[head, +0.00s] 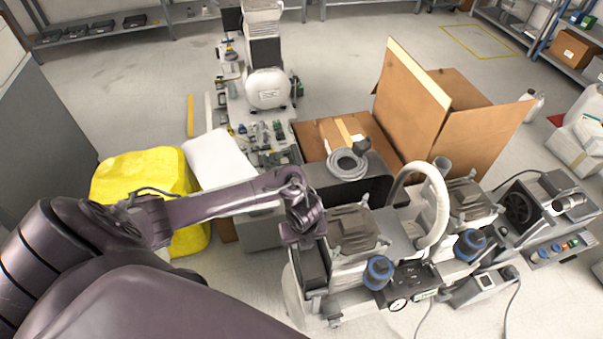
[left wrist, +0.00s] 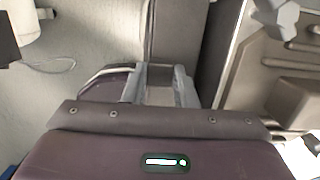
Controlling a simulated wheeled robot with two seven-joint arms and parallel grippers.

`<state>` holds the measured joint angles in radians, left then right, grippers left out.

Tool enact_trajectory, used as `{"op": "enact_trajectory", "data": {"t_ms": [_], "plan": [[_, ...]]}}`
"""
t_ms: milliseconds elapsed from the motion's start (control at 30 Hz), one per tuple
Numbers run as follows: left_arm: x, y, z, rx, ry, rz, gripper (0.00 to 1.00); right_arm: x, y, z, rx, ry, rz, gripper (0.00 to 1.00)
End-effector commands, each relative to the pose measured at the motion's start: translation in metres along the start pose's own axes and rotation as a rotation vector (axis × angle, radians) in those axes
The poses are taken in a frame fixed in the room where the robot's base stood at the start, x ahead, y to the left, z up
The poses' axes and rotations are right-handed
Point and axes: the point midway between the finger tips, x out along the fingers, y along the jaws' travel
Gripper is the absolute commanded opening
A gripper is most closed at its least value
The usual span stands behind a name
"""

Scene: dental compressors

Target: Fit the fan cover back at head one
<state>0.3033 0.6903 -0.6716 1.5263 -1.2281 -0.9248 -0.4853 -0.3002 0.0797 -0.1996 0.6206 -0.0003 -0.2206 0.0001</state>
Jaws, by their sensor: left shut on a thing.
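My left gripper (head: 305,238) is at the left side of the nearer compressor head (head: 352,228). It is shut on a dark, box-like part, which looks like the fan cover (head: 313,264). The cover stands beside the head; I cannot tell whether it touches or is seated. In the left wrist view the gripper's fingers (left wrist: 160,88) close on the dark cover (left wrist: 178,35), with the grey-brown head (left wrist: 278,75) close on its right. A second, similar head (head: 472,198) is further right. My right gripper is not in view.
A white ribbed hose (head: 438,205) arches between the heads. Blue-capped filters (head: 378,270) and a gauge (head: 398,304) are at the front. A coiled grey hose (head: 347,164) and open cardboard boxes (head: 412,105) stand behind. A yellow-covered object (head: 150,175) is at left.

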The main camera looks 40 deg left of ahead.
Motion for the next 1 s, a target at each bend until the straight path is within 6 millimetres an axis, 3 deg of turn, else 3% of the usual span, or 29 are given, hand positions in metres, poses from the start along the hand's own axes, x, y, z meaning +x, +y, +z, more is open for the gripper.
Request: {"op": "enact_trajectory", "data": {"t_ms": [33,700,1000], "plan": [[0.010,-0.001,-0.001,0.000,0.000,-0.002,0.00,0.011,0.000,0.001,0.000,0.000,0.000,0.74],[0.073,-0.001,-0.009,0.000,-0.001,-0.001,0.00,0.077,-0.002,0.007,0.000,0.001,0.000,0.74],[0.087,-0.001,-0.010,0.001,-0.001,-0.001,0.00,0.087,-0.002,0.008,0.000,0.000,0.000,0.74]]}}
